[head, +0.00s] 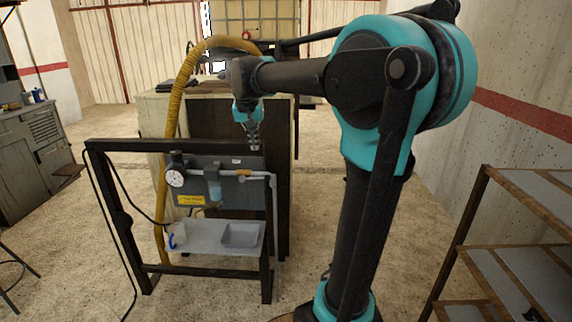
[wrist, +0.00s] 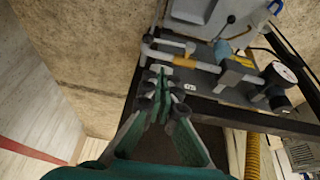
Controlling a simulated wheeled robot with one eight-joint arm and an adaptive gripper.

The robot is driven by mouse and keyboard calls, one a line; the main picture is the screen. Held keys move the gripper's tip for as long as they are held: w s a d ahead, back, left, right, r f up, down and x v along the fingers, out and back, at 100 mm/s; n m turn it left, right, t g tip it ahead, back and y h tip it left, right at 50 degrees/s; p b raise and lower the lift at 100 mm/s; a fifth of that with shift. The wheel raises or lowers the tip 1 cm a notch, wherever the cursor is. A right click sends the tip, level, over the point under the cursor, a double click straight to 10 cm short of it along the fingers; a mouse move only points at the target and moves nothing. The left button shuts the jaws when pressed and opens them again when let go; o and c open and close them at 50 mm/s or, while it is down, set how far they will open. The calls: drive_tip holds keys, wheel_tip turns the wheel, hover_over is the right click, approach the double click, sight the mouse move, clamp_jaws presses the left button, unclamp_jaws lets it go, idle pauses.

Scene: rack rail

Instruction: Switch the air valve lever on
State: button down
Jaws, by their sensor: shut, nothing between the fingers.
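The air line runs across a grey panel (head: 222,163) on a dark rack. A small yellow fitting (head: 243,172), apparently the valve lever, sits on the pipe right of the blue-grey filter (head: 214,190). The lever's exact angle is too small to tell. My gripper (head: 254,147) points down near the panel's top edge, above and slightly right of that fitting, apparently apart from it. In the wrist view my gripper (wrist: 160,72) is shut and empty, its tips near the pipe elbow (wrist: 148,45). A dark-knobbed rod (wrist: 230,19) shows beyond the filter (wrist: 222,50).
A round gauge (head: 174,178) is at the panel's left. A shelf with a grey tray (head: 240,235) is below. A yellow hose (head: 172,115) arches behind the rack. A crate-like cabinet (head: 215,110) stands behind, and metal shelving (head: 510,245) stands at right.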

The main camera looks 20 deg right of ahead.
approach(262, 178)
drive_tip(key=w+a+x, duration=0.1)
drive_tip(key=x, duration=0.4)
drive_tip(key=shift+d+f, duration=0.5)
drive_tip(key=shift+f, duration=0.15)
drive_tip(key=shift+d+f, duration=0.2)
drive_tip(key=shift+f, duration=0.6)
drive_tip(key=shift+s, duration=0.1)
